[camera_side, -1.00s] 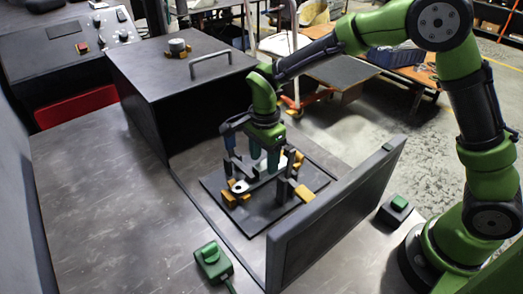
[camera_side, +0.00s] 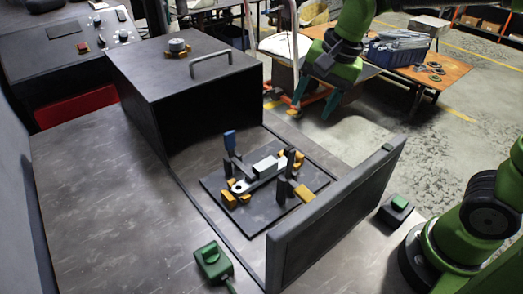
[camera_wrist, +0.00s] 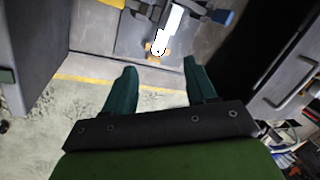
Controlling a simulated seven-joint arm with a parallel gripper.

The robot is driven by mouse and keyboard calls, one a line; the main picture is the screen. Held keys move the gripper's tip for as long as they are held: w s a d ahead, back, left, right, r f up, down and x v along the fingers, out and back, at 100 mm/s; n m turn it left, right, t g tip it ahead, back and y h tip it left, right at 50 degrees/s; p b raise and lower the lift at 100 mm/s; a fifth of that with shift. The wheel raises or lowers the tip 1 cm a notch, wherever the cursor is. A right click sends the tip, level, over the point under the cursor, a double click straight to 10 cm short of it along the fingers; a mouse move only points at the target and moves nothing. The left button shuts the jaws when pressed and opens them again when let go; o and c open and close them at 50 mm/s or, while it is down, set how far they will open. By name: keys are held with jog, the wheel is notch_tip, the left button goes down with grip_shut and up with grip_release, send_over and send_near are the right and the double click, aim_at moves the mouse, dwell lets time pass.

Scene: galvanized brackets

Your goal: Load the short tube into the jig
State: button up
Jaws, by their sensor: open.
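The jig (camera_side: 250,222) is a dark plate with yellow-orange blocks and upright dark posts, on the bench inside the enclosure. A pale flat part with a round hole at one end (camera_side: 240,187) lies in it, with a light grey block (camera_side: 265,165) across its middle. I cannot tell whether this block is the short tube. My gripper (camera_side: 313,106) is open and empty, raised beyond the jig. In the wrist view its two green fingers (camera_wrist: 160,67) stand apart with floor between them.
A blue-handled clamp (camera_side: 230,141) stands upright at the jig. A dark panel (camera_side: 335,215) borders the jig at front right, and a dark box with a handle (camera_side: 185,95) stands behind. A blue bin of grey parts (camera_side: 398,52) sits on an orange-topped table.

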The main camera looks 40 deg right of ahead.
jog(key=s+d+n+t, duration=0.4)
jog(key=s+n, duration=0.3)
jog(key=s, duration=0.3)
jog(key=shift+s+n, duration=0.3)
jog(key=shift+d+r, duration=0.1)
